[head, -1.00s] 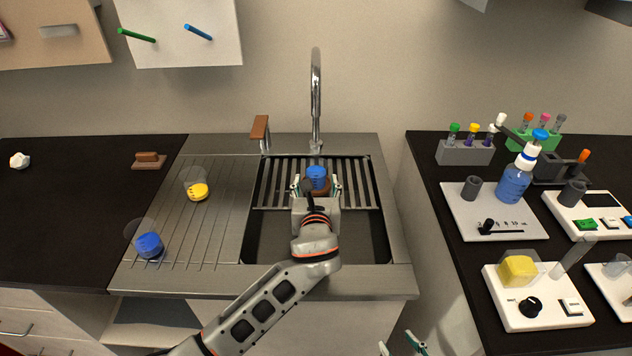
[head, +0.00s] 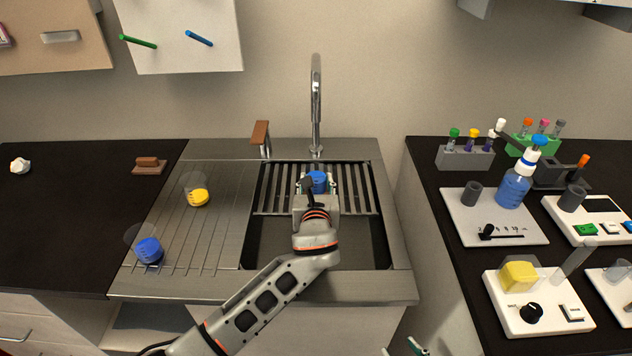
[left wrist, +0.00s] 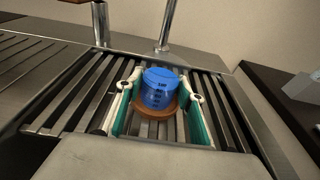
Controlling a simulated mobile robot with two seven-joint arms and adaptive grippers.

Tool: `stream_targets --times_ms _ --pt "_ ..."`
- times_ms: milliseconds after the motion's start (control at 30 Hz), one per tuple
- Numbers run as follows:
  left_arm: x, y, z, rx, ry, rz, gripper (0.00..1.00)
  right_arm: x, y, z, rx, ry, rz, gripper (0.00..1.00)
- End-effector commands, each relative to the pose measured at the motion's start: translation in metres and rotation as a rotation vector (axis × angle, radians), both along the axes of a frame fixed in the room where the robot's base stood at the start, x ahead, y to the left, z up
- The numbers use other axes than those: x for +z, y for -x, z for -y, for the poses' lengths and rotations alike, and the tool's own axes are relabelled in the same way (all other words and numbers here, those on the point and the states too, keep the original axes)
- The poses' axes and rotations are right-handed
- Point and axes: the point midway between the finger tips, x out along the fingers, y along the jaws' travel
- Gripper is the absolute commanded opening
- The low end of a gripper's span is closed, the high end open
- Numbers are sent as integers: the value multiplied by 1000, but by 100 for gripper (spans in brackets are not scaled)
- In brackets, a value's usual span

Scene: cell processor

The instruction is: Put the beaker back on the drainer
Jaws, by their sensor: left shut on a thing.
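A beaker with blue contents (head: 318,180) is upright over the slatted rack (head: 268,190) across the back of the sink. In the left wrist view the beaker (left wrist: 160,88) stands between my fingers, with a brown round piece (left wrist: 146,111) at its base. My left gripper (head: 318,186) is shut on this beaker; it also shows in the left wrist view (left wrist: 158,105). To the left, the ridged drainboard (head: 215,235) holds a beaker with yellow contents (head: 198,197) and a tilted one with blue contents (head: 149,250). My right gripper (head: 403,350) is open at the bottom edge, mostly cut off.
The faucet (head: 316,110) rises behind the rack, with a brown-topped handle (head: 261,134) left of it. The right counter carries devices, tube racks and a blue wash bottle (head: 514,187). The drainboard is clear between its beakers and the sink.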

Motion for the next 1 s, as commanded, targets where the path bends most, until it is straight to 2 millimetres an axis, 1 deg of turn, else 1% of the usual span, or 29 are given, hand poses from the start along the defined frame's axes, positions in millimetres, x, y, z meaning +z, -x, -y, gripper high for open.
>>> stream_targets --times_ms 500,767,1000 --pt "7 0 0 1 -1 1 0 16 -1 0 0 -1 5 40" --pt "10 0 0 0 0 0 0 19 -1 0 -1 -1 3 40" --pt "26 0 0 0 0 0 0 28 2 0 0 1 -6 40"
